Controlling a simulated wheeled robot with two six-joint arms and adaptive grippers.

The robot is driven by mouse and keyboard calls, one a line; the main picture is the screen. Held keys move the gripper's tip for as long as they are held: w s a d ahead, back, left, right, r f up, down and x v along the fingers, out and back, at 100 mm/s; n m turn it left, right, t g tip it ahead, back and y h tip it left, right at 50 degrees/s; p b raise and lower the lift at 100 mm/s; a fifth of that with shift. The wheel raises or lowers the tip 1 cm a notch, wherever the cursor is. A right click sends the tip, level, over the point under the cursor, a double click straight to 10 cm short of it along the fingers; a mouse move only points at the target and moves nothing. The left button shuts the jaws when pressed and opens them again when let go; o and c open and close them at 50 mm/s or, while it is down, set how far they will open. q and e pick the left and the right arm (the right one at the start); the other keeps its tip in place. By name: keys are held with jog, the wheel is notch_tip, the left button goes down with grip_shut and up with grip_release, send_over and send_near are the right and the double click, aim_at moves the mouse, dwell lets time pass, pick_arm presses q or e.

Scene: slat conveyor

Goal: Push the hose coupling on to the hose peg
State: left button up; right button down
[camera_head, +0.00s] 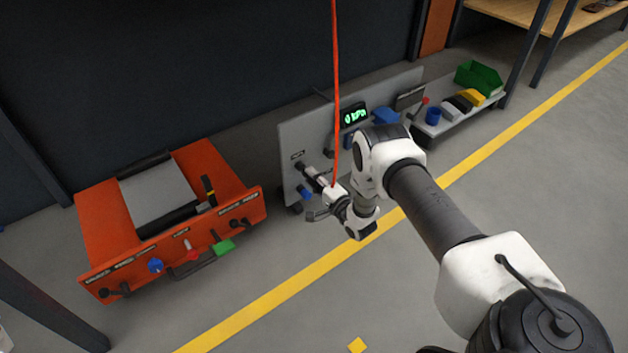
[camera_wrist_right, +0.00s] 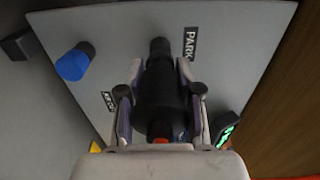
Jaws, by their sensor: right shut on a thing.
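My right gripper (camera_head: 322,190) is in front of the grey upright panel (camera_head: 290,140). In the right wrist view its two fingers (camera_wrist_right: 160,98) are shut on the black hose coupling (camera_wrist_right: 157,85), one on each side. The coupling points at the panel beside the PARK label (camera_wrist_right: 189,43). A narrower black end (camera_wrist_right: 160,45) lies in line with it at the panel; I cannot tell whether this is the coupling's nose or a peg, or whether they touch. The orange-red hose (camera_head: 336,90) hangs from above down to the gripper. My left gripper is not in view.
A blue knob (camera_wrist_right: 73,65) sticks out of the panel near the coupling. The panel has a lit green display (camera_head: 355,115). An orange unit (camera_head: 100,225) with knobs and handles stands left. A shelf (camera_head: 430,128) with bins is at right. The floor in front is clear.

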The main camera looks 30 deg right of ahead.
jog(key=shift+w+b, duration=0.6)
jog(key=shift+w, duration=0.2)
dwell(0.4)
jog(key=c, duration=0.7)
grip_release()
